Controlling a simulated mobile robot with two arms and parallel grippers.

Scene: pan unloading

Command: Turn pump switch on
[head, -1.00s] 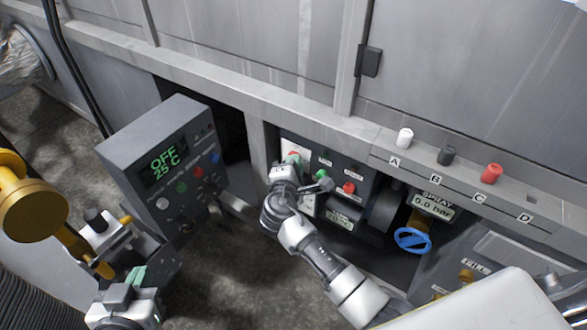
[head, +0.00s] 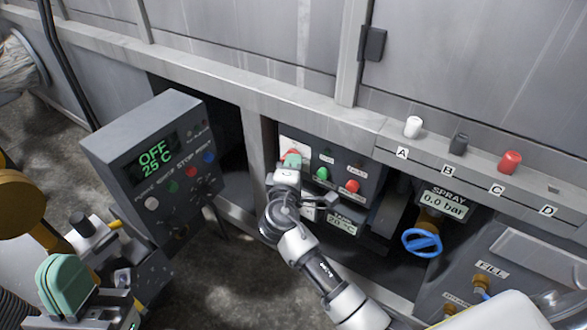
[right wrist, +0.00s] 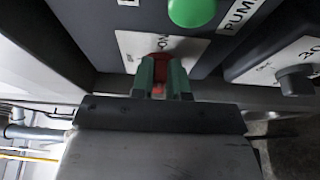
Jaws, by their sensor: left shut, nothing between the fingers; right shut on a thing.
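The control panel (head: 340,168) in the recess carries a green button (head: 322,174), a red button (head: 353,186) and a red knob on a white plate. The green button also shows in the right wrist view (right wrist: 192,10), beside a "PUMP" label (right wrist: 240,12). My right gripper (head: 292,160) is at the white plate, left of the green button. In the right wrist view its green fingertips are shut on the red knob (right wrist: 161,62), below the letters "ON". The fingers partly hide the knob. My left gripper (head: 62,285) is shut and empty at lower left.
A grey control box (head: 150,165) reading "OFF 25 C" stands at left. A blue valve wheel (head: 422,242) and a "SPRAY 0.0 bar" display (head: 444,203) are right of the panel. White, black and red pegs stand on the ledge (head: 480,165) above.

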